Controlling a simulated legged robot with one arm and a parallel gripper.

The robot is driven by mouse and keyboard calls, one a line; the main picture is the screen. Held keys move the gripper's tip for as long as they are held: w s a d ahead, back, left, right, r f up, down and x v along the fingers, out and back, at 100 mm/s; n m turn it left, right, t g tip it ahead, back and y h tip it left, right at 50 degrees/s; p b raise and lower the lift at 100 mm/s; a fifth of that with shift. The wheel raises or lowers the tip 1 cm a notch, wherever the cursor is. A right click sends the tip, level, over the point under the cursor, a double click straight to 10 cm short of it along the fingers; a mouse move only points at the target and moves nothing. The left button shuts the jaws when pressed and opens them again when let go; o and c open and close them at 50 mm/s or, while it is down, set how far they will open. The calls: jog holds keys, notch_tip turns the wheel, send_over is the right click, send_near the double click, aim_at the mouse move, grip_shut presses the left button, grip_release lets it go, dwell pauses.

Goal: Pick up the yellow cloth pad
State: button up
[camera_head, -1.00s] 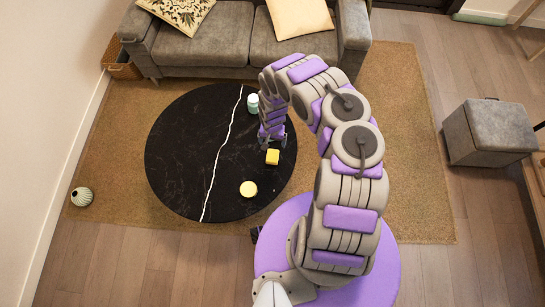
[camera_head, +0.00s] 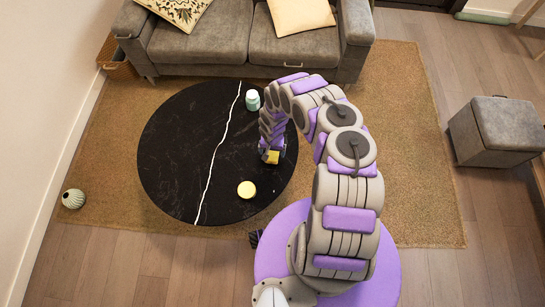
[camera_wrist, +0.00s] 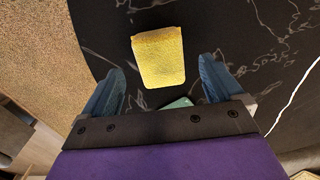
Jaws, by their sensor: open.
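The yellow cloth pad (camera_wrist: 158,58) lies on the round black table (camera_head: 185,150). In the wrist view it sits ahead of my gripper (camera_wrist: 160,85), roughly centred between the two blue fingers. My gripper is open and empty, with the fingers apart on either side. In the head view my gripper (camera_head: 272,156) is over the table's right part, right above the yellow pad (camera_head: 272,158), which it partly hides. I cannot tell whether the fingers touch the pad.
A round yellow item (camera_head: 247,190) lies on the table nearer to me. A mint-green jar (camera_head: 252,100) stands behind my gripper. A grey sofa (camera_head: 230,40) is beyond the table, and a grey ottoman (camera_head: 495,130) stands at right. The table's left half is clear.

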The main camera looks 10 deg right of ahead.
aim_at(272, 154)
notch_tip(272, 154, down, 4)
jog(key=shift+w+f+b, duration=0.1)
jog(key=shift+b, duration=0.65)
jog(key=shift+c, duration=0.2)
jog(key=c, duration=1)
jog(key=shift+r, duration=0.2)
jog(key=shift+w+d+r+p, duration=0.1)
jog(key=shift+r+p, duration=0.3)
jog(key=shift+r, duration=0.2)
notch_tip(272, 154, up, 3)
jog(key=shift+f+p, duration=0.1)
jog(key=shift+p, duration=0.65)
jog(key=s, duration=1)
jog(key=s+b, duration=0.1)
jog(key=s, duration=0.5)
jog(key=shift+s+a+r, duration=0.1)
jog(key=shift+a+r, duration=0.3)
